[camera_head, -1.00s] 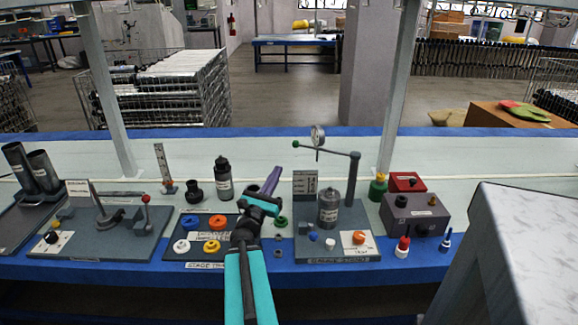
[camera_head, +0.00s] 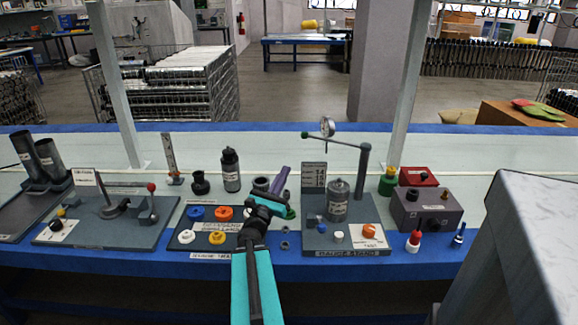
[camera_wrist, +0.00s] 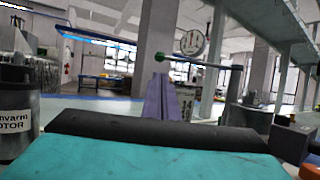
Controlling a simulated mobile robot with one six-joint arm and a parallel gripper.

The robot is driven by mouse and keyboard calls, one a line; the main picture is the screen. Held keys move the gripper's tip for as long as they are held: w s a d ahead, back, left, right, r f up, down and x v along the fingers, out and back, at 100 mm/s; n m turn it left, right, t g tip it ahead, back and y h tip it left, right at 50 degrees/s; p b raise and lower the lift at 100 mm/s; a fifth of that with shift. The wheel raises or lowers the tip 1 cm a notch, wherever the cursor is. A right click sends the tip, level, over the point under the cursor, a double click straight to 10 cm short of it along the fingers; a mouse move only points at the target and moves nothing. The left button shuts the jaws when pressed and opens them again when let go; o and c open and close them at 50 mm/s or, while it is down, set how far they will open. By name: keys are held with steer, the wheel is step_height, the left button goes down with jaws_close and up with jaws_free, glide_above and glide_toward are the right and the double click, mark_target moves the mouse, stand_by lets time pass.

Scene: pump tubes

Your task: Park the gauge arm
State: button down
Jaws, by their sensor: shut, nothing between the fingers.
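The gauge arm (camera_head: 345,142) is a thin grey bar reaching left from the top of a grey post (camera_head: 363,172) on the gauge stand (camera_head: 375,240). It carries a round dial gauge (camera_head: 327,126) and ends in a green knob (camera_head: 304,135). A grey labelled cylinder (camera_head: 338,203) stands below the bar. My gripper (camera_head: 285,171), with purple fingers, is shut and empty, in front of and below the knob, apart from it. In the wrist view the knob (camera_wrist: 159,57) shows just above my fingertips (camera_wrist: 160,78), with the dial (camera_wrist: 191,42) and bar (camera_wrist: 212,65) to the right.
A small upright label card (camera_head: 313,177) stands at the stand's back left. Left of my gripper are a plate of coloured caps (camera_head: 180,240) and a black bottle (camera_head: 231,170). A purple-grey box (camera_head: 426,209) is right of the stand. Open space surrounds the raised bar.

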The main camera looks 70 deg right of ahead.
steer(key=shift+b+x, duration=1.1)
steer(key=shift+b, duration=1.7)
steer(key=x, duration=1.1)
steer(key=shift+d, duration=0.3)
steer(key=shift+r, duration=0.15)
steer(key=d+b, duration=0.2)
steer(key=shift+d+r, duration=0.15)
steer(key=shift+d, duration=0.1)
